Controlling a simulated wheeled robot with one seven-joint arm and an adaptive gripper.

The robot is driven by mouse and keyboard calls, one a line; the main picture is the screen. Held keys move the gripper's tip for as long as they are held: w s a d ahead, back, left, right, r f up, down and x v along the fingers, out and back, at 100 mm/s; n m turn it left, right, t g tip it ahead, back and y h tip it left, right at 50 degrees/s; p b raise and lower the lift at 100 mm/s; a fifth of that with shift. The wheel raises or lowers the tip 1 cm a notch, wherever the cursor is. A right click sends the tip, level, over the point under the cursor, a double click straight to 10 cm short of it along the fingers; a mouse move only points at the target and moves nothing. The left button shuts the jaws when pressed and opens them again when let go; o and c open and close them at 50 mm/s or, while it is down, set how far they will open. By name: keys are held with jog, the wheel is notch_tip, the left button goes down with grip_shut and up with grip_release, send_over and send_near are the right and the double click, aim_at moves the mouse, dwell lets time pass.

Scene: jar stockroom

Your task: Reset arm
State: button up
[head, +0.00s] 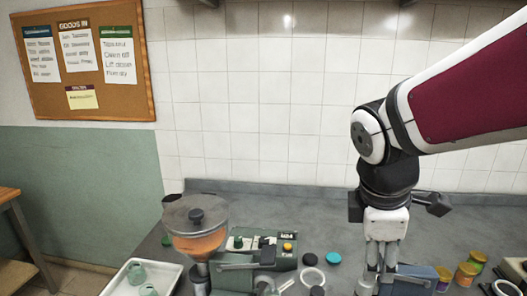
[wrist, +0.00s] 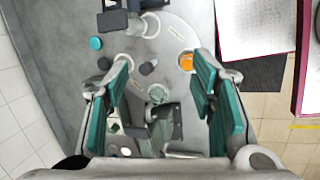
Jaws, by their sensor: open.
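My gripper (head: 379,268) hangs pointing down over the grey counter (head: 290,200), right of centre in the head view. In the wrist view its two teal-padded fingers (wrist: 163,88) stand wide apart, with nothing held between them. A pale green jar (wrist: 158,94) and a dark fixture (wrist: 164,126) show in the gap, below the fingers. My fingers partly hide the counter behind them in the head view.
A filling machine with an orange-filled hopper (head: 197,240) and a green-grey machine (head: 258,256) stand left of my gripper. A white tray (head: 118,280) holds jars. A teal lid (head: 333,258), a blue-grey block (head: 420,274) and filled jars (head: 466,273) are nearby. The rear counter is clear.

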jog(key=s+r+m+t+y, duration=0.2)
jog(key=s+r+m+t, duration=0.1)
jog(key=s+m, duration=0.7)
jog(key=r+m, duration=0.1)
jog(key=m, duration=0.3)
jog(key=shift+s+m+y, duration=0.3)
jog(key=shift+m, duration=0.1)
